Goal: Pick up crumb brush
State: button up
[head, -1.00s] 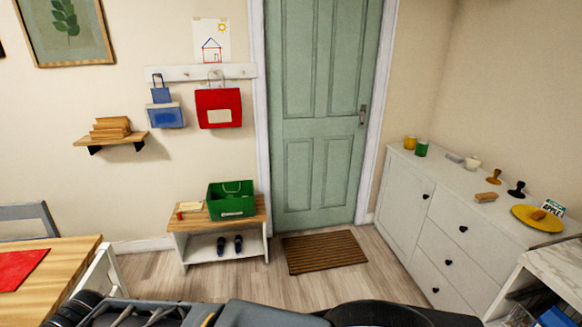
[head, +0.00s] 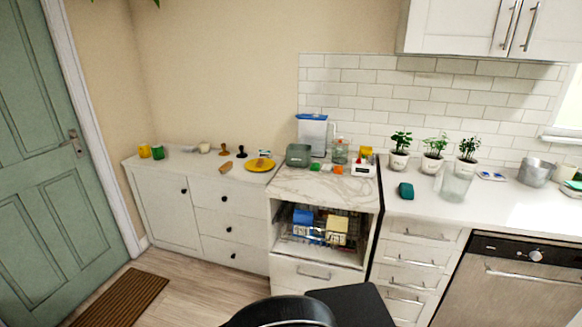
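A small tan-brown block-like item (head: 227,167), possibly the crumb brush, lies on the white cabinet (head: 182,170), left of a yellow plate (head: 250,167). It is too small to be sure of its kind. Another small brownish item (head: 261,162) rests on the yellow plate. My gripper is not in view; only dark parts of my own body show at the bottom edge.
A brown stamp (head: 224,149), a black stamp (head: 242,152) and yellow (head: 144,151) and green (head: 158,152) cups stand on the cabinet. A marble-topped unit (head: 325,188) adjoins it at right. Wooden floor (head: 200,293) lies clear before the cabinet, beside a doormat (head: 120,299).

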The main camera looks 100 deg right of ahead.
aim_at(227, 167)
jog(key=z, duration=2.15)
jog(key=i, duration=1.05)
jog(key=u, duration=0.65)
jog(key=i, duration=1.3)
jog(key=z, duration=0.8)
jog(key=i, duration=0.95)
jog(key=z, duration=1.25)
jog(key=i, duration=0.2)
